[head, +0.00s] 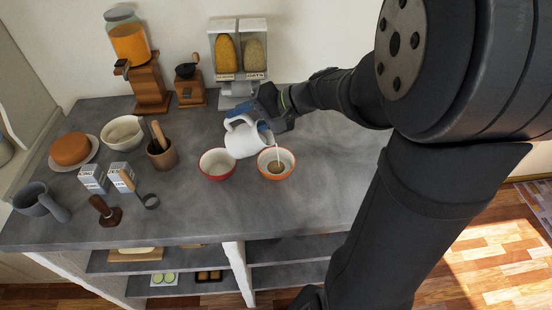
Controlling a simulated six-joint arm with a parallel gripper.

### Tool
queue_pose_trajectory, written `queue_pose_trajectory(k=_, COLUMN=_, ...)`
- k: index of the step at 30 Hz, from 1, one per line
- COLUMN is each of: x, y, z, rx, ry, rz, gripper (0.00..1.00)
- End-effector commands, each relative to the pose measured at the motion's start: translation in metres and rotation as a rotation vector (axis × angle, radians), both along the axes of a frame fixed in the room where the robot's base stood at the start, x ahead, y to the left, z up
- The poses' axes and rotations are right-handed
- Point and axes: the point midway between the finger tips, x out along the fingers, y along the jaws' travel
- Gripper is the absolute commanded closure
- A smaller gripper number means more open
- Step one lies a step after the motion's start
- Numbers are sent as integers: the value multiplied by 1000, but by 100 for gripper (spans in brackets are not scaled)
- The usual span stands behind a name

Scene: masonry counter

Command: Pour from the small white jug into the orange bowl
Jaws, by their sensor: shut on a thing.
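The small white jug (243,142) is in my gripper (258,119), above the counter. The jug is tilted with its mouth to the right, and a thin pale stream falls from its lip into the orange bowl (287,175). The orange bowl stands on the counter just below and right of the jug, with some brownish contents at its bottom. My gripper is shut on the jug near its handle; the exact finger contact is partly hidden.
A red-rimmed bowl (216,175) stands close to the left of the orange bowl. A dispenser (240,60) stands behind my gripper, with a coffee grinder (190,90) to its left. Cartons, a tamper and cups crowd the left side. The counter (325,170) right of the bowls is clear.

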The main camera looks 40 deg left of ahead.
Motion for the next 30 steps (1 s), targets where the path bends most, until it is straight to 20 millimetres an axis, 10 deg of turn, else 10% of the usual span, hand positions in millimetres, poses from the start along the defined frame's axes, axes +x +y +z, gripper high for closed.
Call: queue_pose_trajectory(k=30, x=-25, y=40, z=-10, rx=-412, ry=-267, rz=5, gripper=99)
